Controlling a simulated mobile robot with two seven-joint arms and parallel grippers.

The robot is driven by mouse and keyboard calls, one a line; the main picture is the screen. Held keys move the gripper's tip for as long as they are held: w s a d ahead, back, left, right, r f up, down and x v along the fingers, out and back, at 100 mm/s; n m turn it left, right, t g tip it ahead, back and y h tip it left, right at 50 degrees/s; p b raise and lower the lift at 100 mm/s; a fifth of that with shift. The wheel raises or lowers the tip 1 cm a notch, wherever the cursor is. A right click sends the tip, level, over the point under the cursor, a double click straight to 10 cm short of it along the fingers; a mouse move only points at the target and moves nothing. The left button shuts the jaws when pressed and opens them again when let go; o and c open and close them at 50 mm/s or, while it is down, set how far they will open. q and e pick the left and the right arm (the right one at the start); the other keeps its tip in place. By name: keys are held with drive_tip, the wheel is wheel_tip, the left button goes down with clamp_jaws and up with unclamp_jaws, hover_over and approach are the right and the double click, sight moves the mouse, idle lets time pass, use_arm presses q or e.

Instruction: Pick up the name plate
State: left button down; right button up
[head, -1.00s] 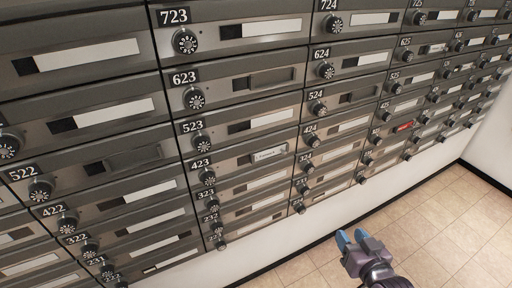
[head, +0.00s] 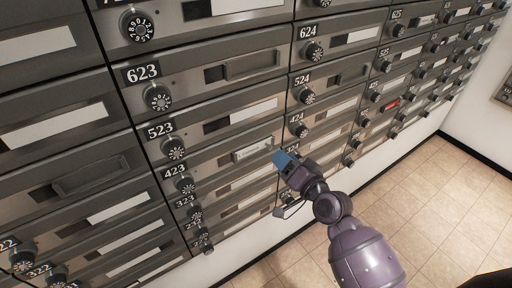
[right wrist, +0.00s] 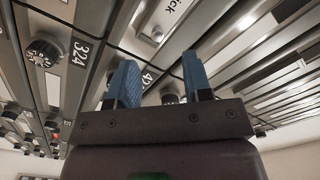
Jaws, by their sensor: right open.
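The name plate (head: 254,150) is a small pale strip with dark lettering, lying at a slight tilt on the front of mailbox 423, in the middle of the head view. My right gripper (head: 283,160) is just right of the plate and apart from it, with its blue fingers toward the mailbox wall. In the right wrist view, the two blue fingers of the gripper (right wrist: 160,78) are spread with nothing between them. A pale plate with printed letters (right wrist: 157,20) shows above and beyond the fingertips there. My left gripper is out of view.
Rows of grey metal mailboxes with protruding black dials (head: 176,149) and white label strips fill the wall. A red label (head: 390,104) is farther right. The tiled floor (head: 440,190) at the lower right is clear.

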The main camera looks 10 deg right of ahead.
sight(271, 148)
drive_tip(key=shift+f+x, duration=0.15)
drive_tip(key=shift+x, duration=1.25)
drive_tip(key=shift+f+x, duration=0.1)
drive_tip(key=shift+x, duration=1.3)
drive_tip(key=shift+s, duration=0.1)
drive_tip(key=shift+c, duration=0.4)
clamp_jaws()
